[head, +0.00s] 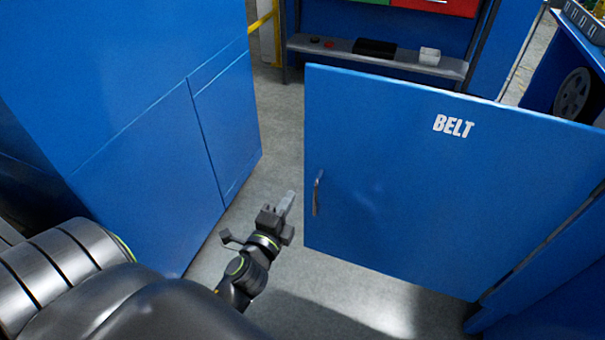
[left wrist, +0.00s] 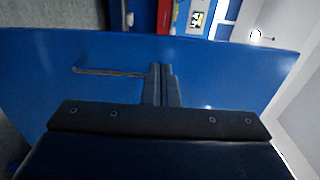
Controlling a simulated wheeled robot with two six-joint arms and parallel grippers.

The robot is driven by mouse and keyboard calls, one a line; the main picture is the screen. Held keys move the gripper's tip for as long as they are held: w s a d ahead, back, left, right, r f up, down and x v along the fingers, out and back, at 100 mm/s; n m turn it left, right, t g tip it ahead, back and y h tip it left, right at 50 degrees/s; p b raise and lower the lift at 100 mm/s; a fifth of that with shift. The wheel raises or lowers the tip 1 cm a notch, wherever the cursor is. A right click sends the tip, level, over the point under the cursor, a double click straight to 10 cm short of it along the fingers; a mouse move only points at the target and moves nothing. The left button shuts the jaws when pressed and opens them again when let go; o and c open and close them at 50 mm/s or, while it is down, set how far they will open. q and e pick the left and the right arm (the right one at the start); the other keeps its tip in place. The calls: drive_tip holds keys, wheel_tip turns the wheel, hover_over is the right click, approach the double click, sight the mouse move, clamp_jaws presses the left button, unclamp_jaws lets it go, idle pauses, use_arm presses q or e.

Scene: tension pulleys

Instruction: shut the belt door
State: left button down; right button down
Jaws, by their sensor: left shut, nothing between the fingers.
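The blue belt door (head: 400,190) with white BELT lettering stands swung open in the head view, its hinge side at the right. Its silver handle (head: 317,192) is upright near the door's left edge. My left gripper (head: 287,203) is shut and empty, just left of the door's free edge and a little below the handle. In the left wrist view the door (left wrist: 220,85) fills the middle, with the handle (left wrist: 105,71) left of the closed fingers (left wrist: 161,86). I cannot tell whether the fingers touch the door. My right gripper is not in view.
A large blue cabinet (head: 150,90) stands at the left, with a strip of bare grey floor (head: 280,130) between it and the door. Behind the door is a grey shelf (head: 440,62) with small items. A pulley wheel (head: 572,93) shows at the far right.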

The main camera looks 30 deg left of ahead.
sight(307, 167)
use_arm(q)
drive_tip(key=x, duration=0.9)
drive_tip(key=shift+w, duration=0.2)
drive_tip(key=shift+w, duration=0.1)
